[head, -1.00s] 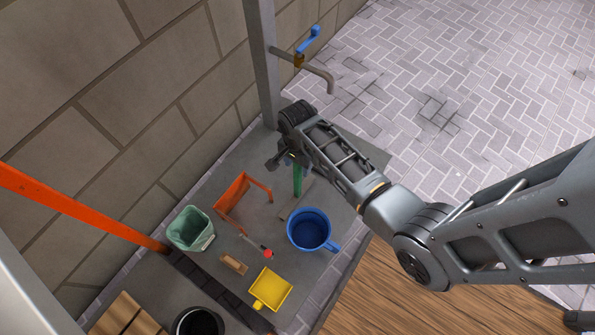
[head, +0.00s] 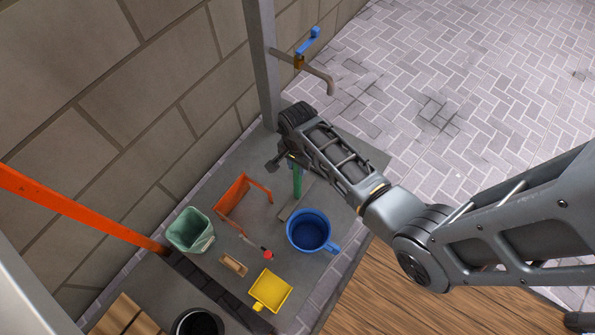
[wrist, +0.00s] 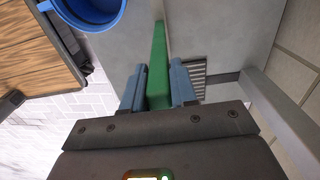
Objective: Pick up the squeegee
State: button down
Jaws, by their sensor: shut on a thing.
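The squeegee (head: 297,182) has a green handle, with a grey bar at its lower end beside the blue pot. My gripper (head: 292,160) is at the top of the handle in the head view, partly hidden by my arm. In the wrist view, the blue fingertips (wrist: 158,90) are shut on the green handle (wrist: 157,60), one on each side. The handle runs away from the camera; its far end is over the grey slab. I cannot tell whether the bar touches the slab.
The blue pot (head: 309,232) stands close to the right. An orange dustpan-like piece (head: 232,197), green bucket (head: 190,232), brush (head: 233,265) and yellow scoop (head: 270,290) lie left and in front. A post (head: 262,60) and tap (head: 318,78) rise behind.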

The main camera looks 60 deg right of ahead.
jog(key=shift+r, duration=0.15)
notch_tip(320, 180, up, 5)
jog(key=shift+f+p, duration=0.15)
jog(key=shift+p, duration=1)
jog(key=s+d+r+p, duration=0.2)
jog(key=s+d+r, duration=0.4)
jog(key=d, duration=0.4)
